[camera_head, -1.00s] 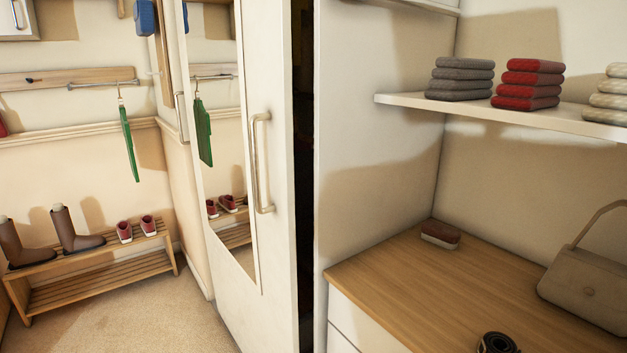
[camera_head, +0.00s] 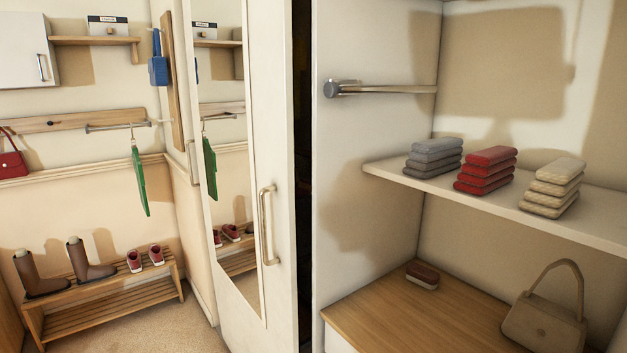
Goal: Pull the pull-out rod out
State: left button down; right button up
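A metal rod (camera_head: 390,89) with a thick grey round end (camera_head: 333,89) runs along the upper part of the wardrobe's side panel, above the shelf. It looks like the pull-out rod, and nothing hangs on it. A second thin rail (camera_head: 105,127) is on the left wall, with a green item (camera_head: 139,180) hanging at its right end. Neither of my grippers is in view.
A shelf (camera_head: 400,176) with grey, red and cream folded stacks juts out below the rod. Under it, a wooden top (camera_head: 375,315) holds a brush (camera_head: 423,275) and a bag (camera_head: 545,325). A mirrored door (camera_head: 275,150) with a handle stands left.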

aim_at(330, 89)
jog(key=z, duration=0.85)
jog(key=j+z, duration=0.35)
jog(key=i+j+z, duration=0.1)
jog(key=z, duration=0.2)
jog(key=j+z, duration=0.55)
jog(key=j, duration=0.25)
jog(key=k+j+z, duration=0.2)
jog(key=j, duration=0.8)
